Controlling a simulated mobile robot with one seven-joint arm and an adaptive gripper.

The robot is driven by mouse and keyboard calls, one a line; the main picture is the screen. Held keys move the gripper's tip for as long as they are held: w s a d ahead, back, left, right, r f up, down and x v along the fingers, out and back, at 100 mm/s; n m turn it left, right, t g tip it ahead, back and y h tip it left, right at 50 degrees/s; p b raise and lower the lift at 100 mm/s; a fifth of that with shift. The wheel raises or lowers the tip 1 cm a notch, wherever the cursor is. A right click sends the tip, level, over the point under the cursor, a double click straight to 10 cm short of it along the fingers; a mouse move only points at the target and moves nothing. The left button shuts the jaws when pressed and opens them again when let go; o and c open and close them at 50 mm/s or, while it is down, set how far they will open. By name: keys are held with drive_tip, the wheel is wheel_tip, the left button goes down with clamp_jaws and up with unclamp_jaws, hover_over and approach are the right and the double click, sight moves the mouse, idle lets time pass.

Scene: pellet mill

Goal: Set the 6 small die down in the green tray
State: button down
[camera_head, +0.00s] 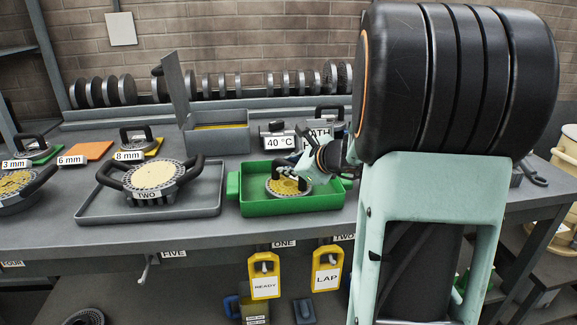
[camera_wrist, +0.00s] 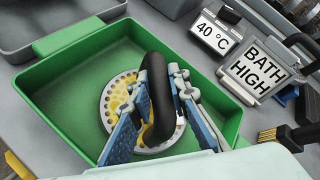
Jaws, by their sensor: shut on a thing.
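The small die (camera_head: 287,187) is a round plate with many holes and a yellowish face, with a black looped handle (camera_wrist: 160,90). It is inside the green tray (camera_head: 293,208), within its walls; its plate also shows in the wrist view (camera_wrist: 118,92). The plate looks level and at or very close to the tray floor; I cannot tell if it touches. My gripper (camera_wrist: 160,122) is shut on the handle, one blue finger on each side. It also shows over the tray in the head view (camera_head: 290,170). The fingers hide part of the die.
A grey tray (camera_head: 95,211) with a large die marked TWO (camera_head: 153,178) stands left of the green tray. Behind are a grey open box (camera_head: 215,140), a 40 °C display (camera_wrist: 212,35) and a BATH HIGH sign (camera_wrist: 255,72). An empty orange mat (camera_head: 87,150) bears the 6 mm label.

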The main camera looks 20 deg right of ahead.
drive_tip(key=shift+b, duration=0.3)
drive_tip(key=shift+r, duration=0.1)
drive_tip(key=c, duration=1.7)
unclamp_jaws()
drive_tip(key=shift+c, duration=0.2)
drive_tip(key=shift+o, duration=1)
drive_tip(key=shift+s+f, duration=0.1)
drive_tip(key=shift+f, duration=0.25)
drive_tip(key=o, duration=1)
drive_tip(key=shift+r, duration=0.15)
drive_tip(key=shift+s+d+b, duration=0.2)
drive_tip(key=shift+s+b, duration=0.05)
drive_tip(key=shift+s, duration=1.05)
drive_tip(key=shift+s+d+b, duration=0.15)
drive_tip(key=shift+s+b, duration=0.1)
drive_tip(key=shift+s, duration=1.05)
drive_tip(key=shift+w+a, duration=0.2)
drive_tip(key=shift+w, duration=1.1)
drive_tip(key=shift+w+a, duration=0.15)
drive_tip(key=shift+w, duration=1.15)
